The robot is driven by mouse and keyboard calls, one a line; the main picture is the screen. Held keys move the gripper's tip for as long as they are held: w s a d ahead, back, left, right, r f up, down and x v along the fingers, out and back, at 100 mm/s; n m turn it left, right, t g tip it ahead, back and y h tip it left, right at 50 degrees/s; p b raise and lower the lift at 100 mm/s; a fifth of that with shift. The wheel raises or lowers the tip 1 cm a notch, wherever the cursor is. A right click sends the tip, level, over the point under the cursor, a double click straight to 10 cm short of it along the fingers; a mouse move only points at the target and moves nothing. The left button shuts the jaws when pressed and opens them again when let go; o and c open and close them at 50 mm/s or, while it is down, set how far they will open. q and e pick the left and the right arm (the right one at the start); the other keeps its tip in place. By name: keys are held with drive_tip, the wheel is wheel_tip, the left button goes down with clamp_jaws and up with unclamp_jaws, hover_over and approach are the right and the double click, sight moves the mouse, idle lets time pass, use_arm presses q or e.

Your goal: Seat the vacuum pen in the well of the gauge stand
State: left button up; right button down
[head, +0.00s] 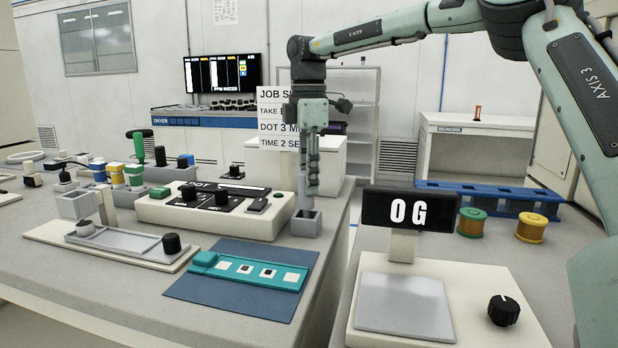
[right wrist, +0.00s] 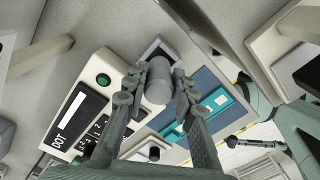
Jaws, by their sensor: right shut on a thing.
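My right gripper (head: 308,186) points straight down at the far right of the left bench. It is shut on the vacuum pen, a grey cylinder (right wrist: 158,84) between its two fingers in the right wrist view. Directly below is a small grey square holder (head: 306,223) with an open top, which looks like the gauge stand. Its dark well also shows just beyond the pen in the right wrist view (right wrist: 155,50). The pen looks upright over the holder. I cannot tell whether its lower end is inside the well. My left gripper is not in view.
A white dot controller (head: 262,226) stands close left of the holder. A teal strip (head: 246,270) lies on a blue mat (head: 225,303) in front. A scale with a display reading 0 G (head: 410,211) and green and yellow spools (head: 472,222) stand on the right bench.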

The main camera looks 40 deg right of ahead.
drive_tip(key=shift+f, duration=0.15)
drive_tip(key=shift+f+b, duration=0.6)
drive_tip(key=shift+f, duration=0.15)
drive_tip(key=c, duration=1.2)
unclamp_jaws()
drive_tip(key=shift+o, duration=0.2)
wheel_tip(320, 180, up, 12)
drive_tip(key=shift+r, duration=0.1)
idle(0.7)
